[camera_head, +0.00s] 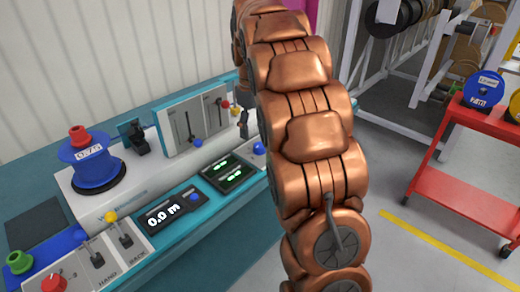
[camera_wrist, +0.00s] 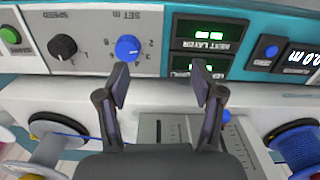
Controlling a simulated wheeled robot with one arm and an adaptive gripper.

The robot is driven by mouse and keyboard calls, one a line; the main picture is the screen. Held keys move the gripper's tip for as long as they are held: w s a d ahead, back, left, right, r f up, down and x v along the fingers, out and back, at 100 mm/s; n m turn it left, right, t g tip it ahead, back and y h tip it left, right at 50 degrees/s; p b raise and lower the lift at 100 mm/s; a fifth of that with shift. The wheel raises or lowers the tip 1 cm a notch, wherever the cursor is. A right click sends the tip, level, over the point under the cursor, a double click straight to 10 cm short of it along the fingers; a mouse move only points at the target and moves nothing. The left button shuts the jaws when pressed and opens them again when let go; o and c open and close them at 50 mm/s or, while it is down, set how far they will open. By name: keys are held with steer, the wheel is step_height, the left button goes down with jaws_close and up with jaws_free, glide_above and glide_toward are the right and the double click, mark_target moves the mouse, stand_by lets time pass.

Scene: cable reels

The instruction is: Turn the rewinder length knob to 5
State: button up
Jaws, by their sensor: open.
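The rewinder panel (camera_wrist: 85,20) appears upside down in the wrist view. The blue "SET m" knob (camera_wrist: 127,47) sits on it with small numbers around it, which are hard to read; the pointer setting is unclear. My gripper (camera_wrist: 160,76) is open and empty. Its left finger is just beside and below the knob in the picture, and the knob is not between the fingers. I cannot tell if they touch. In the head view the rewinder's long display (camera_head: 165,213) reads 0.0 m.
A black SPEED knob (camera_wrist: 62,47) and a green button (camera_wrist: 9,35) are left of the blue knob. Green-lit displays (camera_wrist: 195,47) and a blue button (camera_wrist: 270,51) are to its right. Blue wire reels stand nearby. A red cart (camera_head: 465,185) stands on the right.

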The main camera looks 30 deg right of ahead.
steer(key=n+b, duration=0.1)
glide_above(259, 145)
step_height(259, 145, down, 3)
steer(key=shift+f, duration=3.9)
